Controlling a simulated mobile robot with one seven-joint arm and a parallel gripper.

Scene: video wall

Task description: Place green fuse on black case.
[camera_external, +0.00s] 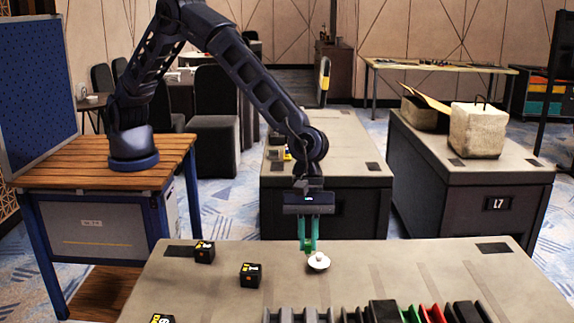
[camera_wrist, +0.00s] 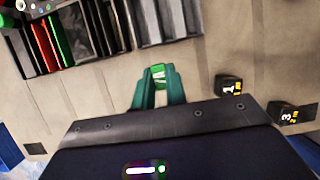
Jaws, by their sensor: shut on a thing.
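My gripper (camera_external: 308,244) points down above the table, with its teal fingers close together. In the wrist view its fingertips (camera_wrist: 158,74) are shut on a small green and white piece (camera_wrist: 158,71), mostly hidden by the fingers; I cannot tell for sure that it is the green fuse. A green slab (camera_external: 410,315) stands in the row at the near edge and also shows in the wrist view (camera_wrist: 56,38). Black blocks (camera_external: 383,311) stand beside it. Black cubes with yellow and white marks (camera_external: 250,274) (camera_wrist: 228,85) stand apart from the gripper. Which one is the black case is unclear.
A white disc with a knob (camera_external: 319,262) shows just below the fingertips. A red slab (camera_external: 434,314) and several grey blocks (camera_external: 287,315) stand along the near edge. The table middle (camera_external: 400,265) is mostly clear. A dark cabinet (camera_external: 340,200) stands behind.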

